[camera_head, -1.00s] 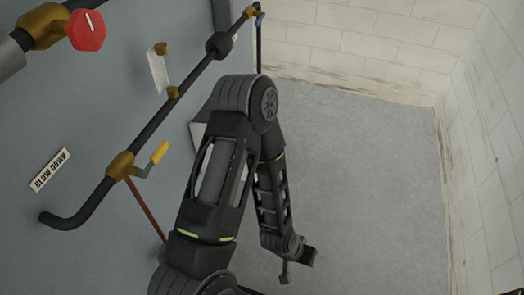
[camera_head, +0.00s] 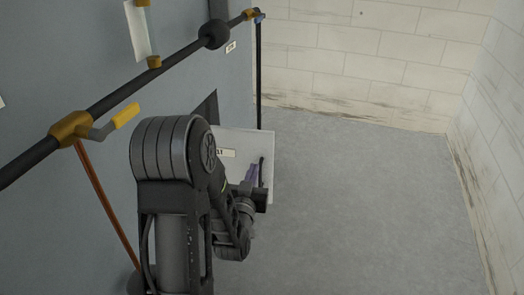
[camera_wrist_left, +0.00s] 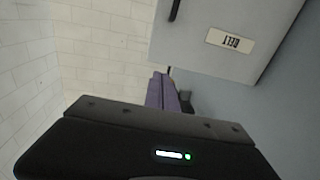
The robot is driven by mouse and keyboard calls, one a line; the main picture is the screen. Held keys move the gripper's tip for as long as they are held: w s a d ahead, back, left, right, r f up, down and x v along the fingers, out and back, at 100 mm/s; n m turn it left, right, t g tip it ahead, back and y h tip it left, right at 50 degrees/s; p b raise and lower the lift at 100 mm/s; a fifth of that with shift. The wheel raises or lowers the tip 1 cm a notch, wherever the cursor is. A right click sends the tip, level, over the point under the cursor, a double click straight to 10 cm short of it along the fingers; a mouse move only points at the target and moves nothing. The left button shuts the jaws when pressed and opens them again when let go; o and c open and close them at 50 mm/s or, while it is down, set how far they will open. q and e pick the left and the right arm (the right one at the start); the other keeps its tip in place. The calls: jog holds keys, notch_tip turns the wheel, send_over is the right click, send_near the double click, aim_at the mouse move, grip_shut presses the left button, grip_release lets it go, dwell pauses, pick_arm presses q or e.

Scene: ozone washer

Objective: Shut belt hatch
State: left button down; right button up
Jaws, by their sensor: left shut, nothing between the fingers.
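The belt hatch (camera_head: 239,143) is a pale panel standing open, sticking out from the grey machine wall. A dark opening (camera_head: 208,106) shows beside its hinge side. The hatch has a label and a thin dark handle (camera_head: 262,170) near its free edge. In the left wrist view the hatch (camera_wrist_left: 210,65) fills the upper right, with an upside-down BELT label (camera_wrist_left: 230,41) and the handle (camera_wrist_left: 175,10) at the top. My left gripper (camera_head: 252,173), with purple fingers (camera_wrist_left: 162,92), is shut and empty close to the hatch face; contact cannot be told. My right gripper is out of view.
A dark pipe (camera_head: 110,100) with a yellow-handled valve (camera_head: 125,116) runs along the machine wall above my arm. An orange rod (camera_head: 105,200) hangs from it. A pale brick wall (camera_head: 380,60) stands behind. The grey floor (camera_head: 360,200) at right is clear.

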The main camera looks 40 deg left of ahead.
pick_arm(q)
jog(key=shift+w, duration=0.1)
jog(key=b, duration=0.2)
send_near(264, 138)
jog(key=x, duration=0.5)
jog(key=shift+w+a, duration=0.2)
jog(key=shift+w, duration=0.05)
jog(key=shift+w+a+r, duration=0.1)
jog(key=shift+w+a, duration=0.2)
jog(key=shift+w, duration=0.25)
jog(key=shift+w, duration=0.15)
